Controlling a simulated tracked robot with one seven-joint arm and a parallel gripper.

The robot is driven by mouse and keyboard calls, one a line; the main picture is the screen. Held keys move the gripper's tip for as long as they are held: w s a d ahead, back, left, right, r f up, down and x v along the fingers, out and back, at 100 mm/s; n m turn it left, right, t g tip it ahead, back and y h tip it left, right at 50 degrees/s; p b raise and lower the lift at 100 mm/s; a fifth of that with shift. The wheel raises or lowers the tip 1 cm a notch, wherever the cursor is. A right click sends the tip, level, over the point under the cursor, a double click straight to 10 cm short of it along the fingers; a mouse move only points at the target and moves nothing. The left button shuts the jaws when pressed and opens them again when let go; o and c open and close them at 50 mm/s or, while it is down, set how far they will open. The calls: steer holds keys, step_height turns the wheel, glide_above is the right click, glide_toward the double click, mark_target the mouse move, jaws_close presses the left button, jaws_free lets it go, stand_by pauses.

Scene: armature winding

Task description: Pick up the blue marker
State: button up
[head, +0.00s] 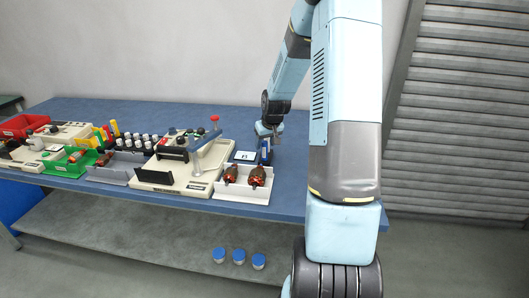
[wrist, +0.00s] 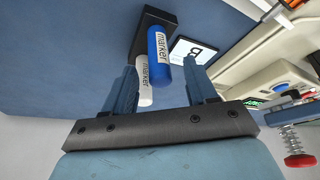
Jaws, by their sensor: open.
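The blue marker (wrist: 157,50), with a white label reading "marker", stands in a black holder (wrist: 152,20) in the wrist view. A white marker (wrist: 144,88) stands beside it in the same holder. My gripper (wrist: 163,66) is open, with one finger on each side of the two markers in that view. I cannot tell whether either finger touches them. In the head view my gripper (head: 268,129) is over the back right of the blue table, just above a small blue upright shape (head: 265,147) that looks like the blue marker; the white one is not clear there.
A card (head: 245,156) lies left of the holder. A white tray (head: 236,192) with two copper-wound armatures is in front. A winding machine (head: 190,178) with a red-knobbed post stands to the left. The table (head: 290,190) is clear at the right front.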

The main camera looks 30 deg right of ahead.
mark_target(264, 150)
steer(key=shift+x, duration=2.75)
steer(key=shift+s, duration=0.2)
steer(key=c, duration=1.1)
